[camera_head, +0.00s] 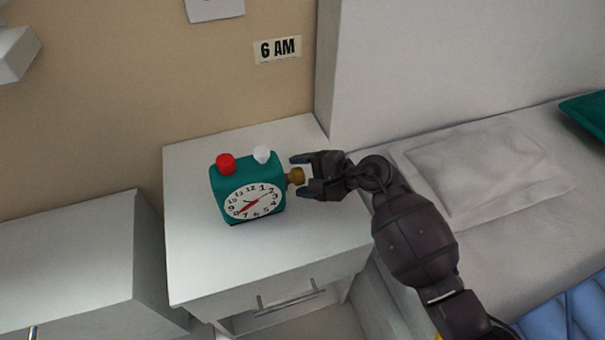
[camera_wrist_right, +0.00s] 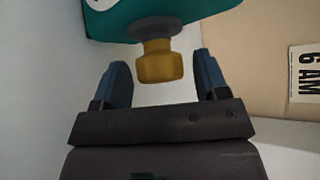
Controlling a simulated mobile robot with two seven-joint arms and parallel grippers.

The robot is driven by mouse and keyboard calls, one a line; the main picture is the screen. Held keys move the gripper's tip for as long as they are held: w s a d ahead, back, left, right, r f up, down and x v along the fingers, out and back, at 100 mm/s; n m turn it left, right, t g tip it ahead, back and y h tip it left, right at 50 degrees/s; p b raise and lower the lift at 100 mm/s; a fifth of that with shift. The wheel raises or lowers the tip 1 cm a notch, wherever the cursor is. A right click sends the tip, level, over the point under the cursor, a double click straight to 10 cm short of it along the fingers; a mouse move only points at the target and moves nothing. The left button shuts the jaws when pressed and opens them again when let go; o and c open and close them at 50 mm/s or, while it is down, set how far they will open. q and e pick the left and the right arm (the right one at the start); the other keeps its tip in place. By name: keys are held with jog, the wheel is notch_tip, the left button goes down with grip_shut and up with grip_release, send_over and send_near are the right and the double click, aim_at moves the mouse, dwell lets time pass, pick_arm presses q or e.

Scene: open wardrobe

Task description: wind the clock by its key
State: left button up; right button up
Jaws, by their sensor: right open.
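A teal clock (camera_head: 246,189) with a white dial, a red button and a white button on top stands upright on a white nightstand. Its brass key (camera_head: 296,176) sticks out of its right side. My right gripper (camera_head: 301,177) is open beside the clock, with one finger on each side of the key. In the right wrist view the key (camera_wrist_right: 160,64) lies between the two blue fingertips (camera_wrist_right: 161,75), with a gap on both sides and no contact seen. The clock body (camera_wrist_right: 205,18) is just beyond the key. My left gripper is not in view.
The nightstand (camera_head: 200,270) has free room around the clock and a drawer handle in front. A "6 AM" label (camera_head: 277,49) is on the wall behind. A bed with a pillow (camera_head: 475,170) is at the right. A white cabinet (camera_head: 70,260) stands at the left.

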jog(key=shift+c, duration=0.4)
jog(key=c, duration=0.8)
jog(key=shift+c, duration=0.2)
jog(key=shift+w+r, duration=0.1)
